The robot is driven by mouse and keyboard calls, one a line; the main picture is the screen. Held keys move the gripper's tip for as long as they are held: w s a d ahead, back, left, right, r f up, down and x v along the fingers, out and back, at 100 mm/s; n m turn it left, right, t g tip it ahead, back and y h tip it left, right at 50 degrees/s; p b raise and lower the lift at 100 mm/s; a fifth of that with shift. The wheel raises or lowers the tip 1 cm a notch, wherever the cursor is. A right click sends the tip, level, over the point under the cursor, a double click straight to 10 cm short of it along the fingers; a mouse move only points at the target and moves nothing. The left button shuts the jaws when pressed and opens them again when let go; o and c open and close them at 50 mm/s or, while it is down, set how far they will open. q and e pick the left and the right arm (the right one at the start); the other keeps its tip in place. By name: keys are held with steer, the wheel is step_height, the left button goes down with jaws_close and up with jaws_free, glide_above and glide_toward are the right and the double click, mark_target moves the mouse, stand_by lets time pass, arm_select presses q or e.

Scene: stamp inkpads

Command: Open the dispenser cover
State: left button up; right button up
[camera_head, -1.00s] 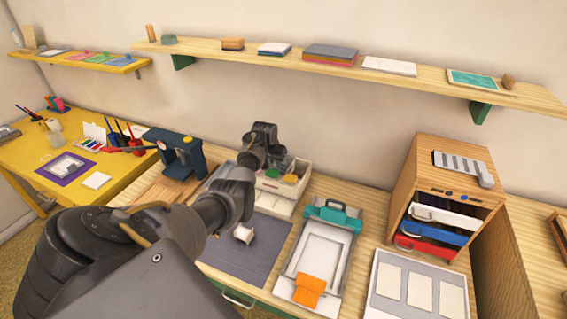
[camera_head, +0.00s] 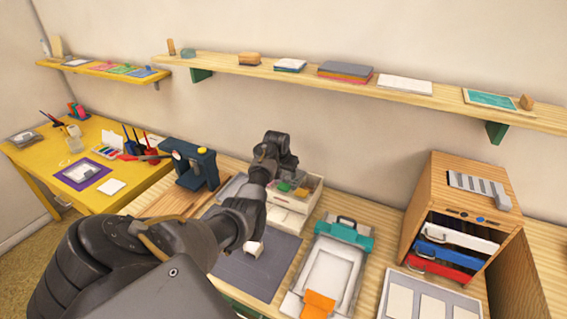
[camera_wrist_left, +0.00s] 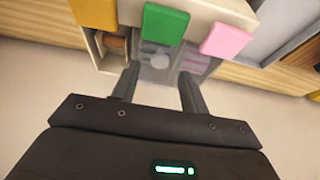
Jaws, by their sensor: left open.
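The dispenser appears to be the white box (camera_head: 290,217) with a clear upper part and coloured pieces inside, behind the grey mat in the head view. My left gripper (camera_head: 284,166) is above its back left part; the arm hides some of the box. In the left wrist view the gripper (camera_wrist_left: 158,76) is open, with nothing held between its fingers. Its fingertips are close to a clear panel (camera_wrist_left: 160,60), perhaps the cover; contact cannot be told. Green (camera_wrist_left: 165,24), pink (camera_wrist_left: 226,36) and yellow (camera_wrist_left: 95,12) pieces show beyond. My right gripper is out of view.
A dark blue press (camera_head: 196,168) stands left of the box. A teal-and-white frame (camera_head: 338,262) lies at right, and a wooden cabinet (camera_head: 432,190) with trays stands farther right. A long shelf (camera_head: 300,75) runs above on the wall. A small white block (camera_head: 254,249) is on the mat.

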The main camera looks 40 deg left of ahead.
arm_select(q)
steer(key=b+v, duration=0.1)
steer(key=v, duration=0.7)
stand_by(0.4)
